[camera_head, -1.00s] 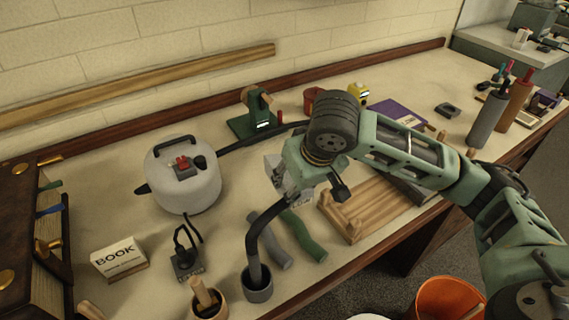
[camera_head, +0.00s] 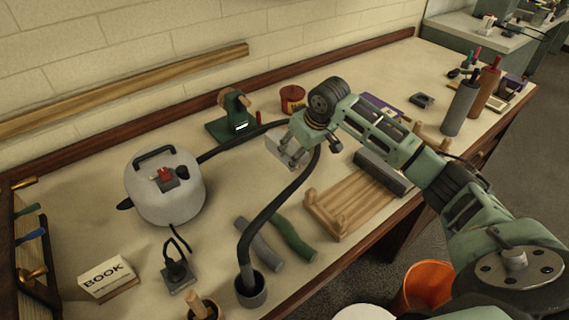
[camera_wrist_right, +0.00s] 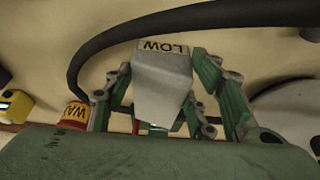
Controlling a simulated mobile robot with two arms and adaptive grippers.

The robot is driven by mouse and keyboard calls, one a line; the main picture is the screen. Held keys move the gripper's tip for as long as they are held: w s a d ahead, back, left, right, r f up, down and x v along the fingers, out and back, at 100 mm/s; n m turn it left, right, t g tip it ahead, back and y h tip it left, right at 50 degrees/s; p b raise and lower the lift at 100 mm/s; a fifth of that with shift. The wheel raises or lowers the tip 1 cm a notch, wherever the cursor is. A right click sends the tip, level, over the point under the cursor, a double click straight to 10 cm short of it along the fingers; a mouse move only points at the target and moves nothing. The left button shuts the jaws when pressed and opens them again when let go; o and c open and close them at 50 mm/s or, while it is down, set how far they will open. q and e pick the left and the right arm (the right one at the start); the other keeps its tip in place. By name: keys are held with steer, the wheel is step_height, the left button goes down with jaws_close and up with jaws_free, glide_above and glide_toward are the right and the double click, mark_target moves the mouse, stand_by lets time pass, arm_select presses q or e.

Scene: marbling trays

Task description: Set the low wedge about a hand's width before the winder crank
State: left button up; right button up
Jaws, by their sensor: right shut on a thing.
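The low wedge (camera_wrist_right: 162,85) is a pale grey block with a tan label reading LOW. In the right wrist view it sits between the fingers of my right gripper, which is shut on it. In the head view my right gripper (camera_head: 286,152) is over the table, to the right of and nearer than the winder crank (camera_head: 235,120), a green stand with a wooden part on top. The wedge is largely hidden by the gripper there, and its height above the table is hard to tell. My left gripper is not in view.
A dark hose (camera_head: 262,215) arcs close by my right gripper. A white round pot (camera_head: 165,195) stands left of the winder, a red can (camera_head: 292,99) to its right. A wooden slatted rack (camera_head: 345,208) lies near the front edge.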

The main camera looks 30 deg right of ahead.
mark_target(286, 166)
steer(key=shift+w+a+f, duration=0.8)
steer(key=shift+w+a, duration=0.2)
steer(key=shift+a, duration=0.15)
steer(key=shift+w+a+f, duration=0.2)
steer(key=shift+a+f, duration=0.05)
steer(key=shift+f, duration=0.25)
step_height(286, 166, down, 2)
steer(key=shift+f+p, duration=0.25)
steer(key=shift+p, duration=0.1)
steer(key=shift+f, duration=0.55)
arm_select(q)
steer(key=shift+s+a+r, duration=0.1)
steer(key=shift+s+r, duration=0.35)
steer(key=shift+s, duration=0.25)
arm_select(e)
steer(key=o, duration=1.3)
steer(key=shift+f, duration=0.1)
steer(key=shift+c, duration=0.2)
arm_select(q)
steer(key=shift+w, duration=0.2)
